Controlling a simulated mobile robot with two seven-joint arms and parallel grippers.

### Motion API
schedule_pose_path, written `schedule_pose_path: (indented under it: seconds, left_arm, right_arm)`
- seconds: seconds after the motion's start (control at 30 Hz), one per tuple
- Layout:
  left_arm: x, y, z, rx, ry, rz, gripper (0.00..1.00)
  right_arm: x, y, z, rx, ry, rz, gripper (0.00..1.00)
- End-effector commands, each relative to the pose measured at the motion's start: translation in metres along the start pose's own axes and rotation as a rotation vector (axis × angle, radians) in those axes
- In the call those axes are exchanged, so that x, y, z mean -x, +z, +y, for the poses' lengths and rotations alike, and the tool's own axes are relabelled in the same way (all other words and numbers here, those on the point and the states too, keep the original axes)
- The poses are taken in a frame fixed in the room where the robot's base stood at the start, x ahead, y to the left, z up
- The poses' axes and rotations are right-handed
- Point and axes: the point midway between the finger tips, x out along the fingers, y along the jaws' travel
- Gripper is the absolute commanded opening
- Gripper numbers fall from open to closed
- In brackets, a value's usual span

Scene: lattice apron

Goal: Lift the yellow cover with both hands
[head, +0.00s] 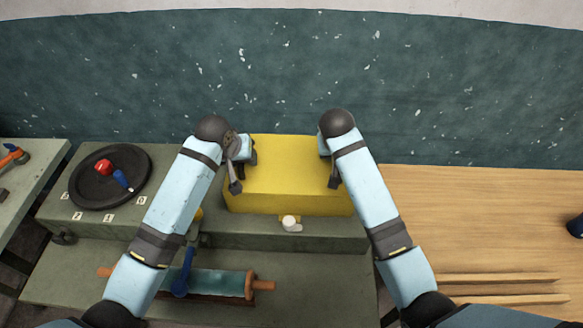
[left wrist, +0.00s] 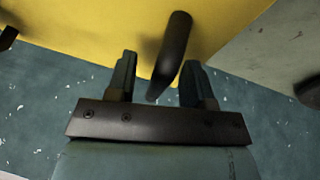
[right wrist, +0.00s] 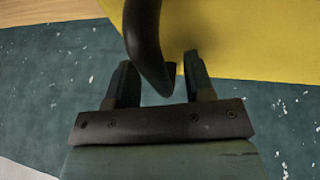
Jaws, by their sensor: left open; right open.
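The yellow cover (head: 288,180) is a box shape resting on the grey-green bench, with a dark handle at each side. My left gripper (left wrist: 158,72) is open at the cover's left side. In the left wrist view its two fingers stand either side of a dark handle (left wrist: 174,48), which runs between them. My right gripper (right wrist: 158,75) is open at the right side, its fingers either side of the other dark handle (right wrist: 144,42). In the head view my wrists partly hide both handles. I cannot tell whether any finger touches a handle.
A white knob (head: 290,223) sits on the bench front below the cover. A black round dial (head: 90,192) with red and blue parts lies left. A roller (head: 225,284) and blue lever (head: 183,275) are in front. A wooden tabletop (head: 470,215) is mostly clear at right.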

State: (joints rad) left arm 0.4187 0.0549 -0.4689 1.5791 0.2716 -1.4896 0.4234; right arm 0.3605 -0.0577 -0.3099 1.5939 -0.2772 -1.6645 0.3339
Motion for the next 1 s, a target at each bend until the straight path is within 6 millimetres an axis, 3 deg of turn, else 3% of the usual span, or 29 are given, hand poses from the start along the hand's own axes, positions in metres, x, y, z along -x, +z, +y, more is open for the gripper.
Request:
schedule_pose_path:
  seconds: [0.07, 0.3, 1.0]
  left_arm:
    - [0.0002, -0.0001, 0.0, 0.0, 0.0, 0.0, 0.48]
    - [0.0004, 0.0, 0.0, 0.0, 0.0, 0.0, 0.0]
    - [0.0006, -0.0001, 0.0, 0.0, 0.0, 0.0, 0.0]
  right_arm:
    - [0.0001, 0.0, 0.0, 0.0, 0.0, 0.0, 0.48]
    - [0.0002, 0.0, 0.0, 0.0, 0.0, 0.0, 0.0]
    - [0.0004, 0.0, -0.0001, 0.0, 0.0, 0.0, 0.0]
